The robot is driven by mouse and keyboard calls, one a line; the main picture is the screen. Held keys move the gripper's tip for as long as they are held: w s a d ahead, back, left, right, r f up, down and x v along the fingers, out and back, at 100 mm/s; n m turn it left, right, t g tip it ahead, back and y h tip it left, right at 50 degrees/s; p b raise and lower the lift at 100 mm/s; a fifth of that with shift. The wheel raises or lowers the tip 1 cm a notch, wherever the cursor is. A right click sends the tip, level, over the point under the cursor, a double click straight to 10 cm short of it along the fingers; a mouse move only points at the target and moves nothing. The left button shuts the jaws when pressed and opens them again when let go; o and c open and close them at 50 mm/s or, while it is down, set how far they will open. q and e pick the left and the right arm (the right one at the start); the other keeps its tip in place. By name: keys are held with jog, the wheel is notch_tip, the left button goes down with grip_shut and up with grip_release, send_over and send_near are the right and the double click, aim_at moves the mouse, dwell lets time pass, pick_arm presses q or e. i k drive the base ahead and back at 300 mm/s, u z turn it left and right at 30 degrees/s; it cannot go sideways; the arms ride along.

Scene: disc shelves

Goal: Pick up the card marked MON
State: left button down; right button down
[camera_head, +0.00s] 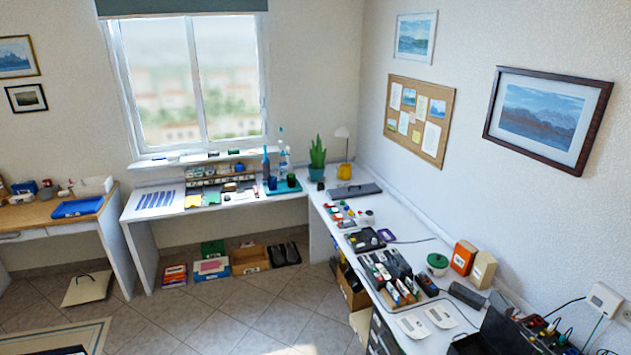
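I cannot make out a card marked MON; any lettering is too small to read from here. Two pale flat card-like pieces, one (411,326) left of the other (440,316), lie on the right-hand white desk. A white sheet with blue strips (156,199) lies on the white desk under the window. Small yellow pieces (193,201) lie beside it. Neither of my grippers is in view.
The white desk (400,239) runs along the right wall, crowded with tool trays, boxes and a dark open case (494,335). A wooden-topped desk (30,212) stands at left. Boxes (250,260) sit under the window desk. The tiled floor (230,320) in the middle is clear.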

aim_at(439, 314)
jog(key=k, duration=0.4)
jog(key=z, duration=0.2)
jog(key=i, duration=0.4)
jog(key=z, duration=1.35)
